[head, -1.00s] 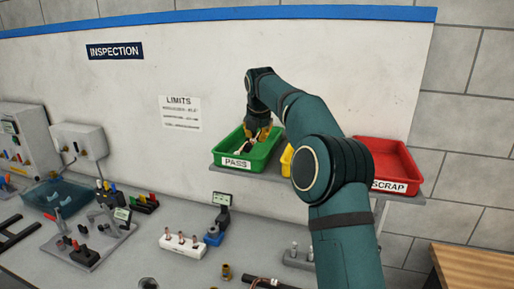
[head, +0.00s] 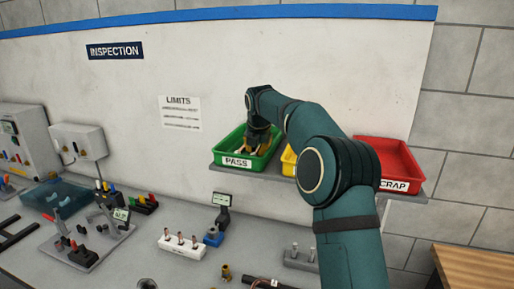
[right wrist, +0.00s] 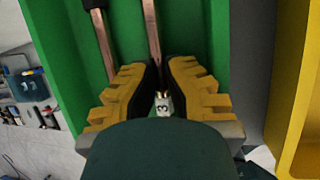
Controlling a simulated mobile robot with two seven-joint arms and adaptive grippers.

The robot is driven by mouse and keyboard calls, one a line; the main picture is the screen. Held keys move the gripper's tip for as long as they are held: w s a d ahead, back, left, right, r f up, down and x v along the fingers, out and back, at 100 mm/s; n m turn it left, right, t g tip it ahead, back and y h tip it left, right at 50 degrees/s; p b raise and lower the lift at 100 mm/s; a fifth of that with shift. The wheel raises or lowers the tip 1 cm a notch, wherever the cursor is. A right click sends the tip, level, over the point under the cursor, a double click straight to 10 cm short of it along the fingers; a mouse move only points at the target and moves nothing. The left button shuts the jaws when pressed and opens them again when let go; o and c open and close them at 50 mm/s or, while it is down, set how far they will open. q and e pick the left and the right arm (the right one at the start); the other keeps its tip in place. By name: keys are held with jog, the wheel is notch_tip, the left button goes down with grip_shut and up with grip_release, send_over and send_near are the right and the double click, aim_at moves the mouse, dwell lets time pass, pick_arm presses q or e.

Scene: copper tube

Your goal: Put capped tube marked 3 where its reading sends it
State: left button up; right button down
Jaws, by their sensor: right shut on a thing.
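The green PASS bin (head: 233,165) stands on the shelf against the wall. My right gripper (head: 258,148) is down inside it; in the right wrist view the fingers (right wrist: 163,95) are shut on capped tube 3 (right wrist: 163,106). Its white end marked "3" shows between the fingers, and its copper length runs away over the green floor. Whether it touches the floor I cannot tell. A second copper tube (right wrist: 106,45) lies in the bin to its left. My left gripper is not in view.
A yellow bin (head: 288,160), partly hidden by my right arm, and a red SCRAP bin (head: 400,160) stand right of the green one. On the bench below are a white rack (head: 182,246) with tubes, a small display (head: 222,199) and other fixtures.

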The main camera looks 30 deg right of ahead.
jog(key=c, duration=1.1)
grip_release()
jog(key=shift+c, duration=0.2)
jog(key=shift+r, duration=0.4)
jog(key=p+v, duration=0.1)
jog(key=v, duration=1.1)
jog(key=shift+r, duration=0.2)
